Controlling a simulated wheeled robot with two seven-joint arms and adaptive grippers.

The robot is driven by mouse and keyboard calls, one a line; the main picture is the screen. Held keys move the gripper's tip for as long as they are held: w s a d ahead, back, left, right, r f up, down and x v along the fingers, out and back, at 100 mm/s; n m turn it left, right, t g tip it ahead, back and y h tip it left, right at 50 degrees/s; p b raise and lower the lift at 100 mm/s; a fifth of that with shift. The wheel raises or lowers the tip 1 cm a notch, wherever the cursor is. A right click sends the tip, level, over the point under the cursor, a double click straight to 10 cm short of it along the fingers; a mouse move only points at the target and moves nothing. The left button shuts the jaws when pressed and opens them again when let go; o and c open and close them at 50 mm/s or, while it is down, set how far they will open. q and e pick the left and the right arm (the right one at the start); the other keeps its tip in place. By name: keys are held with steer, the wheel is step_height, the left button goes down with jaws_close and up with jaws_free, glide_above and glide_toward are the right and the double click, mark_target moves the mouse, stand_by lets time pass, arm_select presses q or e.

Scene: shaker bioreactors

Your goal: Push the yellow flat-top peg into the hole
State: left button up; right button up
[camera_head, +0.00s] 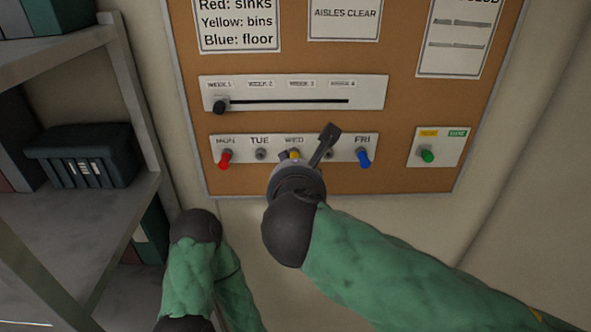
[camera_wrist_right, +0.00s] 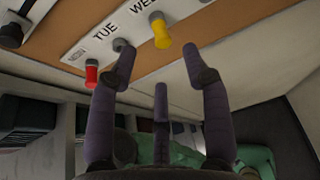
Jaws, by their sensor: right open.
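The yellow peg (camera_head: 295,154) sits at the WED position on a white day strip (camera_head: 240,147), partly hidden by my right gripper in the head view. In the right wrist view the yellow peg (camera_wrist_right: 160,32) sticks out from the strip, ahead of the gap between the fingers, with none of them closed on it. My right gripper (camera_head: 308,148) is open in front of the strip; in the wrist view its spread fingers (camera_wrist_right: 162,65) hold nothing. The hole itself is hidden by the peg. My left gripper is not in view.
A red peg (camera_head: 225,158) is at MON, a grey fitting (camera_head: 260,154) at TUE, and a blue peg (camera_head: 363,157) at FRI. A slider (camera_head: 220,106) is above; a panel with a green knob (camera_head: 427,155) is right. A shelf (camera_head: 85,190) stands left.

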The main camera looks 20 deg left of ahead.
steer(key=p+x, duration=0.1)
steer(key=x, duration=0.7)
steer(key=shift+d, duration=0.1)
steer(key=shift+s, duration=0.1)
jaws_close()
steer(key=shift+r, duration=0.1)
steer(key=shift+s, duration=0.1)
steer(key=shift+s+d, duration=0.15)
steer(key=shift+s, duration=0.35)
steer(key=shift+s+d, duration=0.1)
steer(key=shift+s, duration=0.2)
steer(key=shift+s+d, duration=0.1)
steer(key=shift+s, duration=0.2)
steer(key=shift+s, duration=0.1)
